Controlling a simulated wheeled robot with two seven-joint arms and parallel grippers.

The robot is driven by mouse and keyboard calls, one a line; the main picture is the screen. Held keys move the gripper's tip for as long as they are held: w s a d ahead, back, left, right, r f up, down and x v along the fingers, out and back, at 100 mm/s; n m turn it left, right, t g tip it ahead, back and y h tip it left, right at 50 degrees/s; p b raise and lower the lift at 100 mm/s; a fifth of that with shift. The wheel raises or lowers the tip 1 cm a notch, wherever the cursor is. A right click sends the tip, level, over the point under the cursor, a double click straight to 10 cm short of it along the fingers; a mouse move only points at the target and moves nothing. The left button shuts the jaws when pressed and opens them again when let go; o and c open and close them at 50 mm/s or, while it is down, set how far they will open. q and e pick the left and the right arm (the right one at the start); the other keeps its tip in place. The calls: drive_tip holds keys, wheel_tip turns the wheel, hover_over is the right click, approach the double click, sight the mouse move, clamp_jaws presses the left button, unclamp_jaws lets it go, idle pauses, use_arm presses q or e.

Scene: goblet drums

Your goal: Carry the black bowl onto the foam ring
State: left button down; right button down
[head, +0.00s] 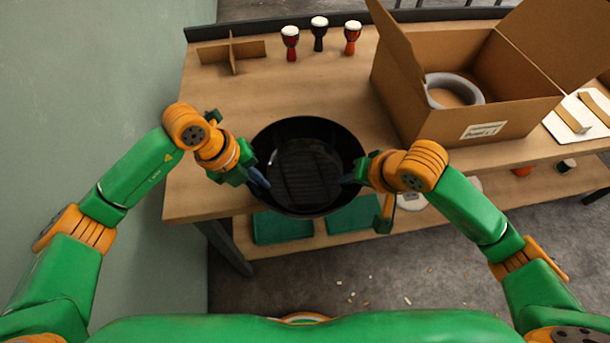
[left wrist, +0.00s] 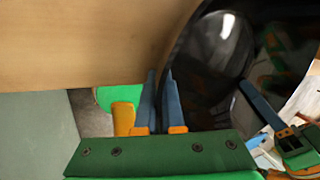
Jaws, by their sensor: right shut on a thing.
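The black bowl (head: 305,165) is wide and round, and hangs over the table's front edge between my two grippers. The gap below it is hard to judge. My left gripper (head: 260,180) is shut on its left rim; in the left wrist view the two blue fingers (left wrist: 161,100) are close together with the bowl's edge (left wrist: 176,55) between them. My right gripper (head: 352,178) is shut on the bowl's right rim, its fingertips partly hidden. The grey foam ring (head: 470,88) lies inside the open cardboard box (head: 430,120), its front part hidden by the box wall.
Three small goblet drums (head: 320,32) stand at the table's back. A cardboard cross divider (head: 231,50) is at the back left. Raised flaps (head: 405,40) flank the box. Green trays (head: 283,228) sit on the lower shelf. The table's left part is clear.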

drive_tip(key=shift+d, duration=0.1)
